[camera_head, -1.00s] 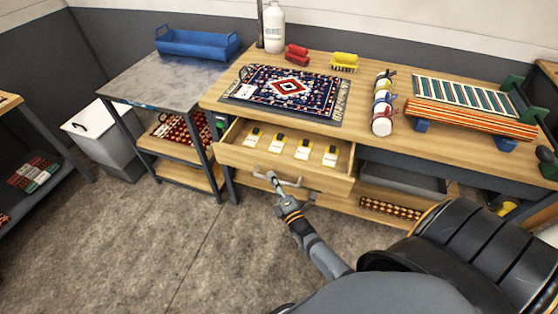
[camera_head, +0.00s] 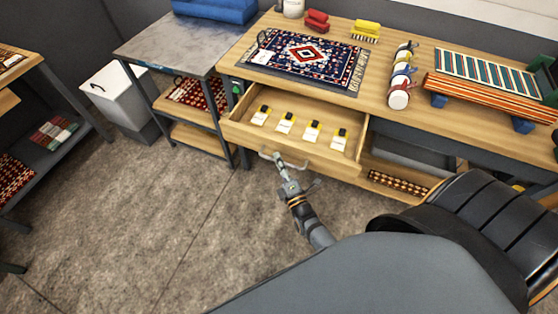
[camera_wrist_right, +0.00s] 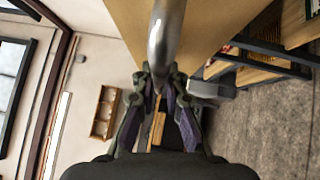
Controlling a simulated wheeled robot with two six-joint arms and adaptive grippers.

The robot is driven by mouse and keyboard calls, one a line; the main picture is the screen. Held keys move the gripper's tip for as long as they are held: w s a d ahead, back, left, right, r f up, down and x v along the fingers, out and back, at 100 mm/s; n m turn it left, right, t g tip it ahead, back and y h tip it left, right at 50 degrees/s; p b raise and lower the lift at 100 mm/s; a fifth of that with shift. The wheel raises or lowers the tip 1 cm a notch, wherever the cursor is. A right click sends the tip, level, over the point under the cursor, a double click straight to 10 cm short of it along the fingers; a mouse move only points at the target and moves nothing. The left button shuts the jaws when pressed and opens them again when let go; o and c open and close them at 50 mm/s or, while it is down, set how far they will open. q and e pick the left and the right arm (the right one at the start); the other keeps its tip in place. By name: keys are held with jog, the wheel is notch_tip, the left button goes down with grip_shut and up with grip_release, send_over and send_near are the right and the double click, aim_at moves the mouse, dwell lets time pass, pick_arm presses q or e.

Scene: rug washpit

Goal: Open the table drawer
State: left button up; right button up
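The table drawer (camera_head: 312,155) is pulled out from under the wooden table (camera_head: 400,118) in the head view. Several small white cards with yellow-and-black tops lie inside it. My right gripper (camera_head: 277,163) is at the metal bar handle (camera_head: 297,166) on the drawer front. In the right wrist view, the curved handle (camera_wrist_right: 166,35) runs in between the fingertips of my right gripper (camera_wrist_right: 161,76), which look closed around it. The exact contact is partly hidden. My left gripper is not in view.
A patterned rug (camera_head: 310,58) and a row of coloured rolls (camera_head: 399,97) lie on the tabletop. A grey-topped side table (camera_head: 175,45) stands to the left, with a white bin (camera_head: 118,98) beside it. The floor (camera_head: 190,220) in front is clear.

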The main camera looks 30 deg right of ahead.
jog(key=o, duration=0.4)
jog(key=shift+c, duration=0.2)
jog(key=s+f, duration=0.1)
jog(key=s, duration=1.1)
jog(key=shift+a+f, duration=0.3)
jog(key=shift+a, duration=0.1)
jog(key=shift+w, duration=0.1)
jog(key=s+d+f+m+g, duration=0.1)
jog(key=s+f+m+g, duration=0.2)
jog(key=f, duration=0.5)
jog(key=s+f+m+g+y, duration=0.1)
jog(key=s+f+m+g, duration=0.25)
jog(key=f, duration=0.55)
jog(key=s+d+f+m+g, duration=0.1)
jog(key=s+f+m+g, duration=0.2)
jog(key=f, duration=0.5)
jog(key=s+d+f+m+g, duration=0.2)
jog(key=s+f+m+g, duration=0.2)
jog(key=s, duration=0.4)
jog(key=s+d+f+m+g, duration=0.2)
jog(key=s+f+m+g, duration=0.3)
jog(key=s, duration=0.3)
jog(key=shift+d+f+p, duration=0.3)
jog(key=shift+d+f, duration=0.1)
jog(key=shift+f, duration=0.15)
